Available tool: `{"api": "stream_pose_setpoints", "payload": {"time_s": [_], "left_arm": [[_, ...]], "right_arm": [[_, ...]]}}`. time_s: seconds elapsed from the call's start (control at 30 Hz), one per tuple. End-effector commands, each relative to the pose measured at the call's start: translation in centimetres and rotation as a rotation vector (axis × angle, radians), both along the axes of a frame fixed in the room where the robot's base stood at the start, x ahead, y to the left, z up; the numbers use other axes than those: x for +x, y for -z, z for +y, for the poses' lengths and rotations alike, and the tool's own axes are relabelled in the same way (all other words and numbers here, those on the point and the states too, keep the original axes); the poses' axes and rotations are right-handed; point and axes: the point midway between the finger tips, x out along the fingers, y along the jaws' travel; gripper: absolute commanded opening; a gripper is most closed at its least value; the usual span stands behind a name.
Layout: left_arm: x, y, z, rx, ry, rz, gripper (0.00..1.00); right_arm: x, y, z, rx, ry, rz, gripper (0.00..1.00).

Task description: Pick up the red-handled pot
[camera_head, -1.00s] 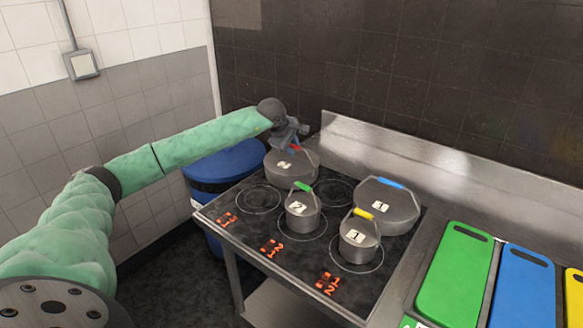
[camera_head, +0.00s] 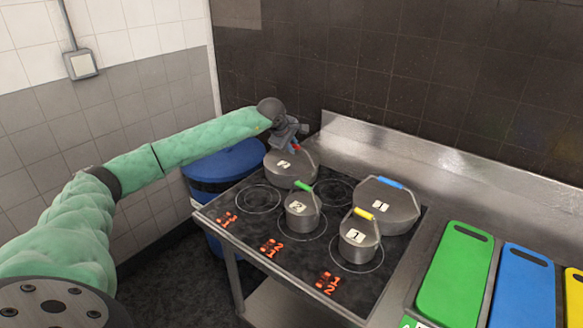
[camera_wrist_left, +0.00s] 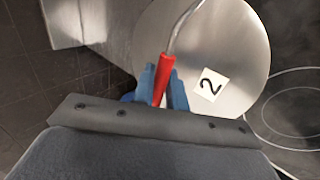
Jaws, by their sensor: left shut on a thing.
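The red-handled pot (camera_head: 288,172) is a wide grey metal pot labelled 2 at the back left of the stove. Its red grip shows between the blue fingers of my left gripper (camera_wrist_left: 166,88) in the left wrist view. My left gripper (camera_head: 298,146) is shut on the red handle above the lid. The lid also shows in the left wrist view (camera_wrist_left: 228,60). The fingers hide part of the handle in the head view. I cannot tell whether the pot's base is clear of the stove. My right gripper is not in view.
A green-handled pot (camera_head: 302,214), a yellow-handled pot (camera_head: 358,246) and a blue-handled pot (camera_head: 390,208) stand on the black stove (camera_head: 258,234). A metal backsplash (camera_head: 400,165) runs behind. A blue bin (camera_head: 228,165) is to the left; coloured boards (camera_head: 455,270) lie at right.

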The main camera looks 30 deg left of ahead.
Motion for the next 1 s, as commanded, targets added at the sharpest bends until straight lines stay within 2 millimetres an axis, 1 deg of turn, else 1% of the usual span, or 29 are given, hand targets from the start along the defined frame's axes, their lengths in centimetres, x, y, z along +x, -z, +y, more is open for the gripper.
{"api": "stream_pose_setpoints", "payload": {"time_s": [0.53, 0.87, 0.97, 1.0], "left_arm": [[0.0, 0.0, 0.0, 0.0, 0.0, 0.001, 0.0], [0.0, -0.3, 0.0, 0.0, 0.0, -0.002, 0.0], [0.1, -0.7, 0.0, 0.0, 0.0, -0.003, 0.0], [0.1, -1.0, 0.0, 0.0, 0.0, -0.004, 0.0]], "right_arm": [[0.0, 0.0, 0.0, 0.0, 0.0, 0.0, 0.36], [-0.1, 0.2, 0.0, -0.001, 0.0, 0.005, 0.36], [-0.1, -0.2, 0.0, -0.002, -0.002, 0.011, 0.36], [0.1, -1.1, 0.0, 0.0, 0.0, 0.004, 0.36]]}}
